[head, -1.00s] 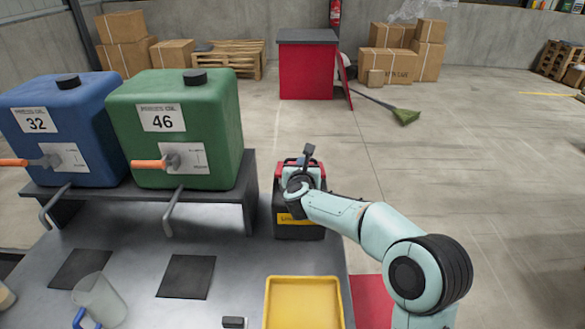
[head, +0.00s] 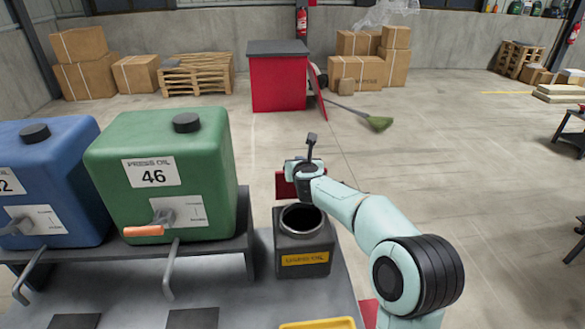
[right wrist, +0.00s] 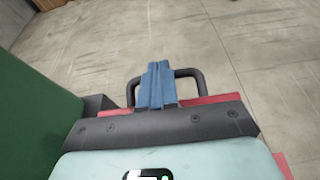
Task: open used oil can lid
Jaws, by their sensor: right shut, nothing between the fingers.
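The used oil can (head: 304,262) is a dark grey box with a yellow label, standing at the right end of the bench. Its round top opening is uncovered and dark inside. The red lid (head: 284,188) stands raised behind the opening, partly hidden by my right gripper (head: 300,172). In the right wrist view, the blue fingers (right wrist: 158,85) are shut together with nothing between them. They overlap the lid's black loop handle (right wrist: 190,76); I cannot tell whether they touch it. Red lid edges (right wrist: 205,100) show beside the gripper body. My left gripper is out of view.
A green oil tank (head: 160,180) and a blue one (head: 45,180) stand on a dark rack left of the can. A yellow tray (head: 318,324) lies at the bottom edge. The floor behind and right of the can is mostly clear.

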